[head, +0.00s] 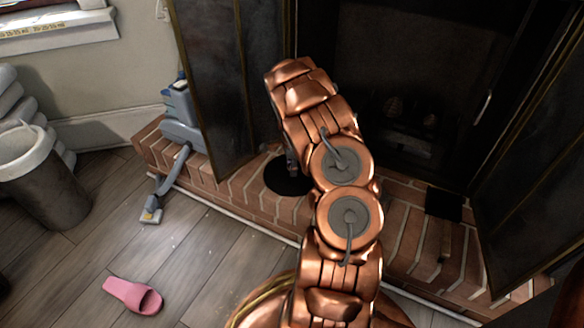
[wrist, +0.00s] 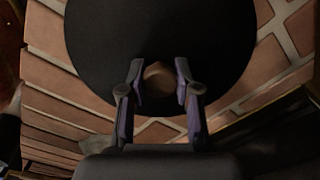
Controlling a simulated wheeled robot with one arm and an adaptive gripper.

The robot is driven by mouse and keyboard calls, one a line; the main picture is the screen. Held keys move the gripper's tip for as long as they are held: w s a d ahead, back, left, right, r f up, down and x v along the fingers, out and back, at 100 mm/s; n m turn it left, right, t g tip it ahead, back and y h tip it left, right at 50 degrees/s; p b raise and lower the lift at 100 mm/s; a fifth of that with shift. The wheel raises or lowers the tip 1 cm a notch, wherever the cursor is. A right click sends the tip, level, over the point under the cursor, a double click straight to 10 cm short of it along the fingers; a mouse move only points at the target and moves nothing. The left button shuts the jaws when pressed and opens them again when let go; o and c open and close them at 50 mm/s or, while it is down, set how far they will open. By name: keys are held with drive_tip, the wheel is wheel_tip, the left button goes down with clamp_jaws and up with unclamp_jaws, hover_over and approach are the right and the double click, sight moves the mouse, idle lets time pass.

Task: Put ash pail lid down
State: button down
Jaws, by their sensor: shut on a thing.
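The ash pail lid (wrist: 110,45) is a round black disc with a brownish knob in the wrist view. In the head view the lid (head: 284,180) shows as a dark disc over the brick hearth, left of my arm and partly hidden by it. My gripper (wrist: 158,72) is shut on the lid's knob, one finger on each side. The lid looks level and close to the bricks; I cannot tell whether it touches them. In the head view the gripper is mostly hidden behind my arm. I cannot make out the ash pail for certain.
The brick hearth (head: 400,240) runs before the dark firebox, between open doors (head: 215,75). A shovel-like tool (head: 443,204) lies on the right bricks. A grey-blue vacuum-like thing (head: 184,125) stands at left. A bin (head: 50,195) and pink slipper (head: 134,296) are on the floor.

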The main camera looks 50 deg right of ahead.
drive_tip(key=c, duration=0.8)
unclamp_jaws()
drive_tip(key=shift+f, duration=0.1)
wheel_tip(320, 180, up, 12)
drive_tip(key=p, duration=0.4)
drive_tip(key=s+a+r+n+g, duration=0.1)
drive_tip(key=s+a+r+n, duration=0.15)
drive_tip(key=a+r, duration=0.3)
drive_tip(key=s+a+r+n, duration=0.2)
drive_tip(key=a+r+n, duration=0.25)
drive_tip(key=a, duration=0.25)
drive_tip(key=s+a+r+n+g, duration=0.1)
drive_tip(key=s+a+r+n, duration=0.35)
drive_tip(key=s+a, duration=0.4)
drive_tip(key=s+a+r+n, duration=0.4)
drive_tip(key=s+a+n, duration=0.2)
drive_tip(key=a, duration=0.5)
drive_tip(key=s+a+n, duration=0.2)
drive_tip(key=s, duration=0.2)
drive_tip(key=s+a+n+g, duration=0.1)
drive_tip(key=s+a+n, duration=0.1)
drive_tip(key=s+n, duration=0.1)
drive_tip(key=s+a+n, duration=0.1)
drive_tip(key=s+n, duration=0.1)
drive_tip(key=s, duration=0.2)
drive_tip(key=shift+s+a+r, duration=0.15)
drive_tip(key=shift+s+a, duration=0.15)
drive_tip(key=shift+a, duration=0.1)
